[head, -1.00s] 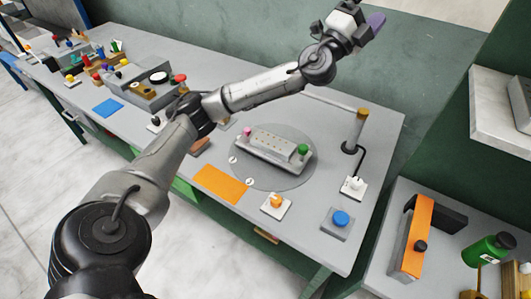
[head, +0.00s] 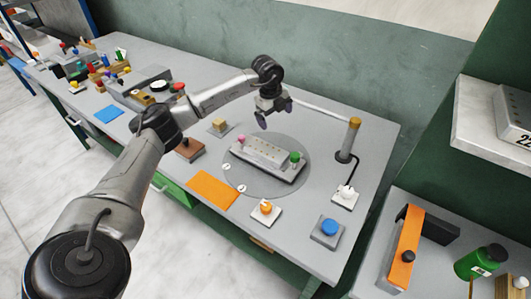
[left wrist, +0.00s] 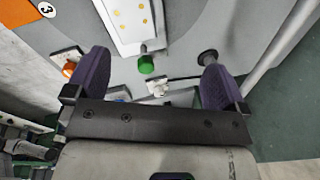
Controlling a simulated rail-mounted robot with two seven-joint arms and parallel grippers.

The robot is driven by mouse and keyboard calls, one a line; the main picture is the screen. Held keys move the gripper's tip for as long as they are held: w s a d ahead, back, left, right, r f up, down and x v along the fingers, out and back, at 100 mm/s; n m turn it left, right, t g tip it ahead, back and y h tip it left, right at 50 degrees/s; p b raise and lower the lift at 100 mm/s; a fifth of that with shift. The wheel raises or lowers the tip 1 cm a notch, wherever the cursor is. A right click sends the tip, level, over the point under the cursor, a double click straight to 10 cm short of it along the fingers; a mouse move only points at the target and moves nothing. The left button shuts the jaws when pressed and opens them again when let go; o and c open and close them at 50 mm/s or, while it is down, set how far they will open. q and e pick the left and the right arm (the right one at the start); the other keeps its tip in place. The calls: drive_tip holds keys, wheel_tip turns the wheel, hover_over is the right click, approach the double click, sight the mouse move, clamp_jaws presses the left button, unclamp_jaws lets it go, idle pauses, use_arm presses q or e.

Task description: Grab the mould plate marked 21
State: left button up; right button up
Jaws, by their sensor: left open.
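A pale grey mould plate (head: 264,154) with a row of small holes lies on the round turntable (head: 240,182), with a pink knob at its left end and a green knob at its right. No number on it is readable. Part of it shows at the top of the left wrist view (left wrist: 125,20). My left gripper (head: 275,112) is open and empty, above and behind the plate. Its purple fingers stand wide apart in the left wrist view (left wrist: 155,65). A grey block (head: 516,118) on the right shelf bears a cut-off number starting with 2. My right gripper is not seen.
A post with an orange top (head: 350,140) stands right of the turntable. An orange button (head: 265,207), a blue button (head: 329,227) and an orange mat (head: 213,189) lie in front. A side table holds an orange-faced tool (head: 405,250) and a green bottle (head: 480,262).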

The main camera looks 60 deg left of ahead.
use_arm(q)
drive_tip(key=s+n+g, duration=0.2)
drive_tip(key=s+n, duration=0.1)
drive_tip(key=b, duration=0.1)
hover_over(267, 149)
drive_tip(key=shift+n, duration=0.4)
wheel_tip(267, 149, down, 9)
drive_tip(key=shift+s+d+r, duration=0.1)
drive_tip(key=shift+f+b, duration=0.8)
drive_tip(key=shift+f, duration=1.9)
